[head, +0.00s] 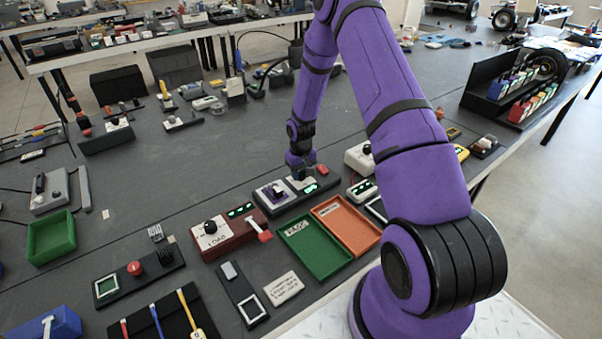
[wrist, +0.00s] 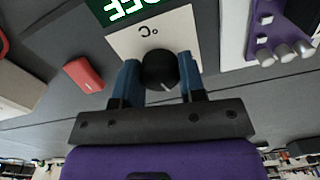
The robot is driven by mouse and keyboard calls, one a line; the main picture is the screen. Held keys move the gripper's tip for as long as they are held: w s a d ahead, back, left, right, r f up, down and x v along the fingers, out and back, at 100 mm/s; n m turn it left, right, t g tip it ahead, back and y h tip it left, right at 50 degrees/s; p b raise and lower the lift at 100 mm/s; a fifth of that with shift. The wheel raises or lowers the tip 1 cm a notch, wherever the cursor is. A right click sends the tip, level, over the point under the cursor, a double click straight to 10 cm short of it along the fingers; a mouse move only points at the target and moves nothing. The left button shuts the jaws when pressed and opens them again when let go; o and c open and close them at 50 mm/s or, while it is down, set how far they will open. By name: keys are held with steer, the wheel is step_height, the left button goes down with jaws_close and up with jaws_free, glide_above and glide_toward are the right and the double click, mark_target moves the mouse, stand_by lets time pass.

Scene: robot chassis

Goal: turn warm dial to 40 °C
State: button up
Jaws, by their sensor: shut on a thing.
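The warm dial (wrist: 160,68) is a round black knob with a pale pointer mark, on a white panel (wrist: 186,27) with a "°C" label. In the wrist view my gripper (wrist: 158,82) has its blue fingers on both sides of the knob, shut on it. A green lit display (wrist: 118,8) shows partly at the top edge, upside down; its letters are cut off and look like "FF". In the head view my gripper (head: 300,176) is down at the dark unit (head: 290,205) and hides the dial.
A red block (wrist: 83,74) is beside the panel, left of the fingers. A purple module with grey knobs (wrist: 283,50) is at the right. In the head view a maroon "LOAD" unit (head: 226,243), a green tray (head: 316,270) and an orange tray (head: 360,239) are near.

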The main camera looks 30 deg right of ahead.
mark_target(301, 172)
steer(key=shift+m, duration=1)
steer(key=o, duration=0.9)
step_height(301, 172, up, 11)
steer(key=shift+f, duration=0.1)
